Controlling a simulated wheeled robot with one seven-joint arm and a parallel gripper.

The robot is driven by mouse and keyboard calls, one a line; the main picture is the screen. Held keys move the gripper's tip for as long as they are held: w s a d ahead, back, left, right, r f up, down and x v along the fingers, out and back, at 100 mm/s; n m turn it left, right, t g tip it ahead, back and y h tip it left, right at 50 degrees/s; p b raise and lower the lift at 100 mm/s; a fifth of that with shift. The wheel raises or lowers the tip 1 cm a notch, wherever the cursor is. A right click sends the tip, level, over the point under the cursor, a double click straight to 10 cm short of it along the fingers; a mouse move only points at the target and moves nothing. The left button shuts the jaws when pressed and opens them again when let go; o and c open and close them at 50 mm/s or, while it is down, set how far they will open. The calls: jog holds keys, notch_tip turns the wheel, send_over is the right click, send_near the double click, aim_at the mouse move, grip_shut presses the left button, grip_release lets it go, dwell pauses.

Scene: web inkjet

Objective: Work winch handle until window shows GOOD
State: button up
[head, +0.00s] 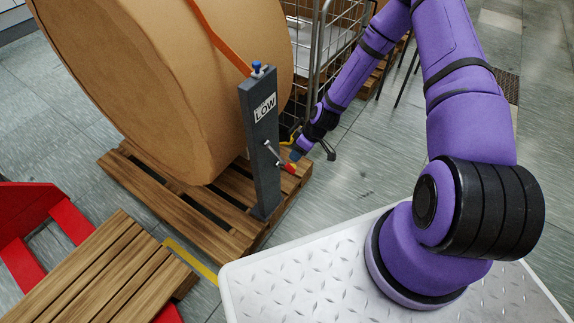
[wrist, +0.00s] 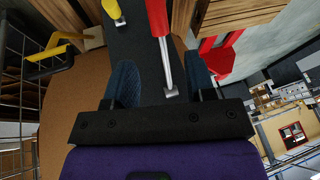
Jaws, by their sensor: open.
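A dark grey post (head: 262,150) stands upright at the pallet's edge in the head view. Its window (head: 265,108) reads LOW. The winch handle has a metal crank arm (head: 272,153) and a red grip (head: 289,168), which points down to the right. My gripper (head: 297,152) is close to the handle, on its right. In the wrist view, my gripper (wrist: 156,68) is open, with blue fingers at either side of the metal crank arm (wrist: 165,65). The red grip (wrist: 156,17) lies beyond the fingertips. I cannot tell whether a finger touches the handle.
A big brown roll (head: 190,80) lies on a wooden pallet (head: 215,220), with an orange strap (head: 220,38) running to the post's top. A wire cage (head: 320,50) stands behind. A red pallet truck (head: 30,215) with a slatted pallet (head: 100,275) is front left.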

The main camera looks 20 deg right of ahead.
aim_at(289, 164)
jog(key=x, duration=0.9)
grip_shut()
